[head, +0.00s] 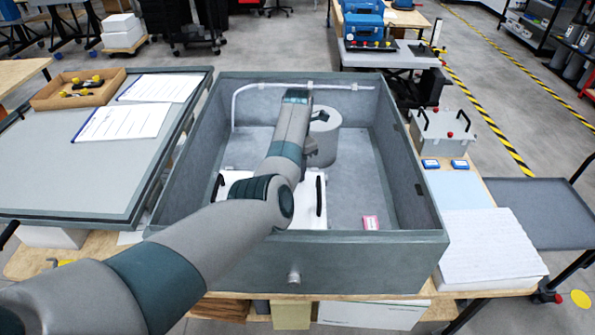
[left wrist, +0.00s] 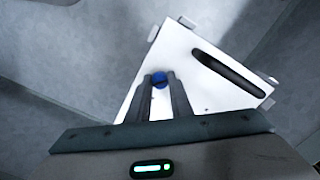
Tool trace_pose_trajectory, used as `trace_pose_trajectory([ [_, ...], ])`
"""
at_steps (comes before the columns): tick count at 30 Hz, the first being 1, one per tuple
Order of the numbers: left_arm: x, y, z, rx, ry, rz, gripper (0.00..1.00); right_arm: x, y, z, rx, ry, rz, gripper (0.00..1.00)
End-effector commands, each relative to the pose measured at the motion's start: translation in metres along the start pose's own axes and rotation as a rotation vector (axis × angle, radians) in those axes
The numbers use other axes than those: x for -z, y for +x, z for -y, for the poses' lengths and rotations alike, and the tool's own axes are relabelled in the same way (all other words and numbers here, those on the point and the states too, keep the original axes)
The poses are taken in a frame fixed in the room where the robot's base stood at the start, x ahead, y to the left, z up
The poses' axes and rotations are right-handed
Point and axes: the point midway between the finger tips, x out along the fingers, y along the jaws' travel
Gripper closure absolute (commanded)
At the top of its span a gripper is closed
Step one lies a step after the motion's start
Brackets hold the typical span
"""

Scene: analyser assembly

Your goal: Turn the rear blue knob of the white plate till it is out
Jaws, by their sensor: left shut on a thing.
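The white plate (head: 308,190) lies on the floor of the grey open box, mostly hidden by my left arm in the head view. It has a black handle at each side. In the left wrist view the white plate (left wrist: 205,75) shows with one black handle (left wrist: 228,72) and the blue knob (left wrist: 160,79) near a corner. My left gripper (left wrist: 160,82) has its two dark fingers on either side of the blue knob, shut on it. In the head view the knob and the fingers are hidden behind my left arm. My right gripper is not in view.
The box (head: 345,250) has tall walls around the plate. A small pink label (head: 371,223) lies on the clear floor at the right.

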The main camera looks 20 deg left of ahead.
Motion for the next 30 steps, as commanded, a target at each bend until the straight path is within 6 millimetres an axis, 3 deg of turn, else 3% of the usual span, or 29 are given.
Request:
trace_pose_trajectory([
  [1, 0.001, 0.006, 0.004, 0.01, -0.041, -0.005, 1.0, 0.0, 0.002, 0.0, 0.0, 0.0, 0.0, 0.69],
  [18, 0.002, 0.007, 0.004, 0.009, -0.544, -0.008, 1.0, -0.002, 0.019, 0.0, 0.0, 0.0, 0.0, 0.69],
  [30, 0.002, 0.005, 0.003, 0.006, -0.693, -0.009, 1.0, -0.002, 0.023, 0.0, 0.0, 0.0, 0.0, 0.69],
])
